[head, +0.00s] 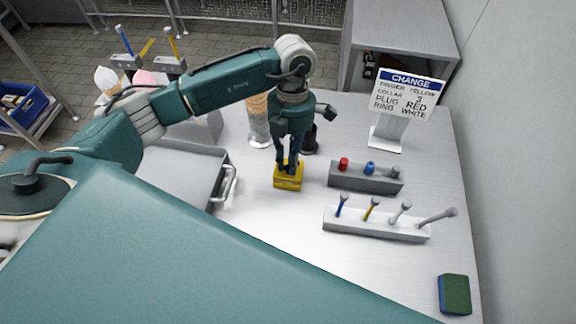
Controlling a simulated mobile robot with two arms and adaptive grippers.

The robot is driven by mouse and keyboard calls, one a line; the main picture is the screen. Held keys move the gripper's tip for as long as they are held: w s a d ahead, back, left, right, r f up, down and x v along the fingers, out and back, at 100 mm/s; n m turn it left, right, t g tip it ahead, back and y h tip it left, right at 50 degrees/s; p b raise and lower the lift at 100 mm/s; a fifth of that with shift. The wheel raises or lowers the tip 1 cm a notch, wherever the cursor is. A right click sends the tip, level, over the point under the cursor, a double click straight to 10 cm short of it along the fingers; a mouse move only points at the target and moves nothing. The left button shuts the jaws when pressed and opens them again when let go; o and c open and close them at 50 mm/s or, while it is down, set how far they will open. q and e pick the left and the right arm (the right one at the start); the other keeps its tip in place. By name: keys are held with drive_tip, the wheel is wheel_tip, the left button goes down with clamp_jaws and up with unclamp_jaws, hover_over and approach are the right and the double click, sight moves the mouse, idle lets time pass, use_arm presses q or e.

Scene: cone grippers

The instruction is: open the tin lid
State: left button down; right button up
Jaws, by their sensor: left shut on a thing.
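A small yellow tin (288,182) stands on the metal worktop, near the middle of the head view. My left gripper (289,168) points straight down over it, its dark fingers shut at the top of the tin, on its lid. The fingers hide much of the top, so the seam between lid and tin cannot be made out. No gap between lid and body shows. My right gripper is not in view.
A grey block (365,180) with red and blue pieces and a white rack (375,224) with several pegs stand right of the tin. A grey tray (182,168) with a handle lies left. A sign (408,95) stands behind. A sponge (454,295) lies front right.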

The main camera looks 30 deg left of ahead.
use_arm(q)
drive_tip(key=w+g+b, duration=0.1)
drive_tip(key=r+g+b, duration=0.1)
drive_tip(key=shift+w+a+g+h, duration=0.2)
drive_tip(key=shift+w+g+h, duration=0.1)
drive_tip(key=shift+w+g, duration=0.1)
drive_tip(key=shift+w+a+r+g+h+b, duration=0.2)
drive_tip(key=shift+w+g+h+b, duration=0.15)
drive_tip(key=shift+g, duration=0.45)
drive_tip(key=shift+w, duration=0.1)
